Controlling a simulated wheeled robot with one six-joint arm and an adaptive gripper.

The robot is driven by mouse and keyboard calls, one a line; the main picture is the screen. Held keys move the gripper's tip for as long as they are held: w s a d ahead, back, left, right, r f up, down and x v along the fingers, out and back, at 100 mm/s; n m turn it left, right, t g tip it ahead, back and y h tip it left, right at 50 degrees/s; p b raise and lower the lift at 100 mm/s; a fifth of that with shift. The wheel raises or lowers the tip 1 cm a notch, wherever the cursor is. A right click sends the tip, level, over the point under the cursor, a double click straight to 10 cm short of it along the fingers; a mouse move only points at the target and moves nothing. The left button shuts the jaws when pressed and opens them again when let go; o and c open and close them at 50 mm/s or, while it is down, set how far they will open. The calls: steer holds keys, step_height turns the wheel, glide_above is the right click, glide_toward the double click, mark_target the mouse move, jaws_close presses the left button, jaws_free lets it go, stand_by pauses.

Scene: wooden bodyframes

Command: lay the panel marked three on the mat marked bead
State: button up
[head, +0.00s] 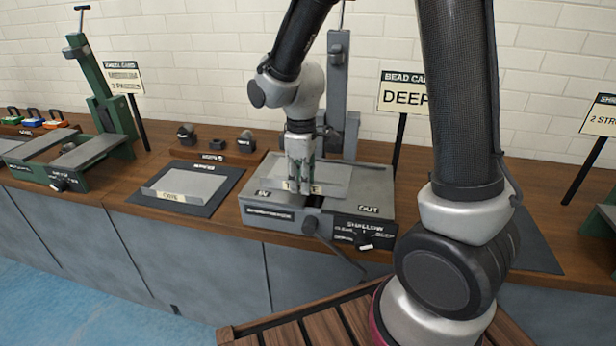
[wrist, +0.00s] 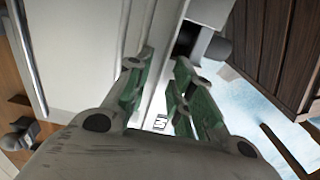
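A light grey panel (head: 335,178) lies on the grey bead machine (head: 375,187). My gripper hides the middle of its label, so I cannot read the whole word. My gripper (head: 300,190) points down at the panel's front edge. In the wrist view my gripper (wrist: 166,62) has its green-padded fingers apart, with a pale strip of the machine or panel edge between them. Another pale panel (head: 185,184) with a small label lies on a dark mat (head: 222,192) to the left; the mat's label is too small to read.
A dark mat (head: 540,258) lies at the right, partly behind my arm. A lever (head: 340,250) and dial (head: 363,243) stick out at the machine's front. A sign (head: 403,93) reading "DEEP" stands behind. A green machine (head: 105,125) stands at the left.

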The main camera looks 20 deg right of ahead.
steer(key=shift+c, duration=0.2)
jaws_close()
steer(key=shift+r, duration=0.15)
steer(key=shift+r, duration=1.4)
steer(key=shift+r, duration=0.1)
step_height(320, 180, up, 7)
stand_by(0.3)
